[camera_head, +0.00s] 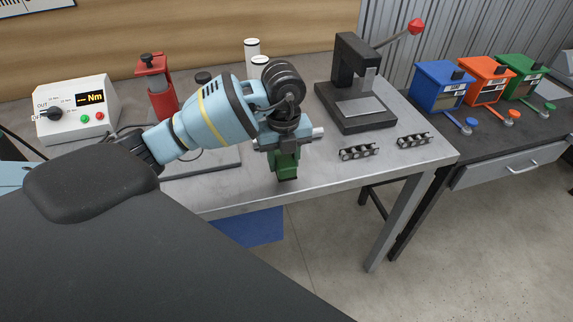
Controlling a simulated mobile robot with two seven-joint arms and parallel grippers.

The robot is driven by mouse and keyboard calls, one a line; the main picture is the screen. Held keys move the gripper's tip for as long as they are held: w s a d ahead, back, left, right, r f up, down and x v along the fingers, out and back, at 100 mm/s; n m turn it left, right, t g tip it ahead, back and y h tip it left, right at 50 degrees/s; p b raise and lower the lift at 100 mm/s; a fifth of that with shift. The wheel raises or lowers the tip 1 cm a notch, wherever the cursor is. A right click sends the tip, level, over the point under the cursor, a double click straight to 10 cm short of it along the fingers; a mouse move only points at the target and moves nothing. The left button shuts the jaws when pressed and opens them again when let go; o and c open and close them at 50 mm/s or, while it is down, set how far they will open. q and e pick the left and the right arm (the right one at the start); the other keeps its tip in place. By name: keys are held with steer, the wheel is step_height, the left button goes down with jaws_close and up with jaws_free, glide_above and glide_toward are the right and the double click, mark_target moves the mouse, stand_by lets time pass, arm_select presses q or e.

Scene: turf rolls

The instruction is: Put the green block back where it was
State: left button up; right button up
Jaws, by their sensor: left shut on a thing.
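My left gripper (285,146) comes in from the left over the front edge of the grey workbench (232,196). It points down and is shut on the green block (287,167). The block hangs below the jaws near the bench's front edge; its upper part is hidden by the gripper. I cannot tell whether its lower end touches the bench top. My right gripper is out of view.
A black press with a red-knobbed lever (347,85) stands behind right. Two small dark racks (359,152) lie right of the block. A red stand (156,88) and a meter box (77,110) stand left. Blue, orange and green bins (437,87) stand far right.

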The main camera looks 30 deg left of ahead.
mark_target(286, 167)
arm_select(q)
steer(key=shift+w+a+f, duration=0.1)
steer(key=shift+w+a, duration=0.15)
steer(key=shift+w, duration=0.5)
step_height(286, 167, down, 3)
steer(key=shift+s+f, duration=0.1)
steer(key=shift+f, duration=0.05)
steer(key=shift+f, duration=0.15)
steer(key=o, duration=0.9)
steer(key=shift+o, duration=0.2)
